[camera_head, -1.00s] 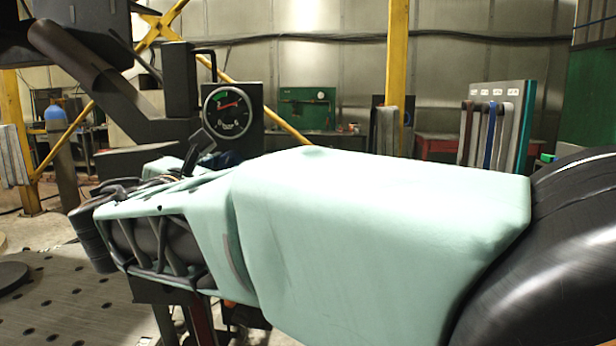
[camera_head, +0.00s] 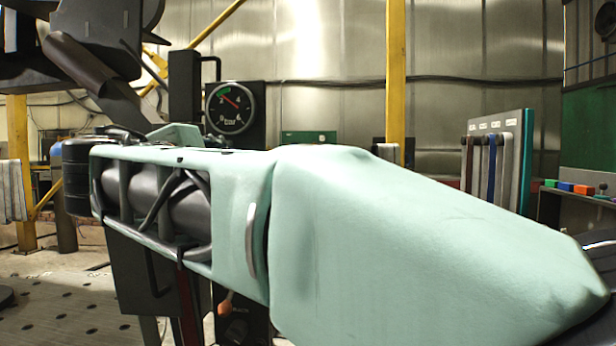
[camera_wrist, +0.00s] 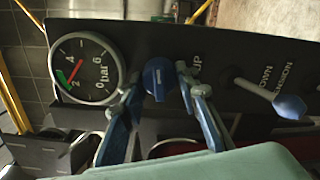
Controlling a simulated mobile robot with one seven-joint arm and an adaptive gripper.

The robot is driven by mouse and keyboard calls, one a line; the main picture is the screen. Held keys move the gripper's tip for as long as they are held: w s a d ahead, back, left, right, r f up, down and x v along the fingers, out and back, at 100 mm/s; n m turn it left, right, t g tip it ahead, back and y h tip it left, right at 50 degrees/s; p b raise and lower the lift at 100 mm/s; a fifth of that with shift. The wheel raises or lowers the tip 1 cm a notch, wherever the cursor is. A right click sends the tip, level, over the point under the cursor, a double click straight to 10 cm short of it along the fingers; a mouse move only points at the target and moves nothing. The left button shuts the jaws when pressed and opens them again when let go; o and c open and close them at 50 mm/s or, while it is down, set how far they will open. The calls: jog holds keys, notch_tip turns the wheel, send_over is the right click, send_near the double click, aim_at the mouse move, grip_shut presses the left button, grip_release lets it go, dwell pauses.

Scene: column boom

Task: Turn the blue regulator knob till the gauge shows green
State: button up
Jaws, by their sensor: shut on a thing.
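The blue regulator knob (camera_wrist: 157,78) sits on a dark panel in the wrist view, with a pale line on its face. My gripper (camera_wrist: 156,82) is shut on it, one finger at either side. The round gauge (camera_wrist: 86,68) is left of the knob, with a green band on its dial. Its red needle points towards the green band; I cannot tell whether the tip is fully within it. The gauge also shows in the head view (camera_head: 231,108), where the needle points up and left. The knob and my fingertips are hidden behind my arm there.
A lever with a blue ball end (camera_wrist: 290,106) sticks out of the panel to the right of the knob. A yellow post (camera_head: 396,80) stands behind. A rack with hanging straps (camera_head: 497,155) is at the right.

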jog(key=m+b, duration=0.3)
jog(key=m, duration=0.1)
jog(key=shift+m, duration=0.3)
jog(key=shift+r, duration=0.1)
dwell(0.4)
jog(key=o, duration=1.2)
jog(key=shift+c, duration=0.2)
jog(key=shift+r, duration=0.1)
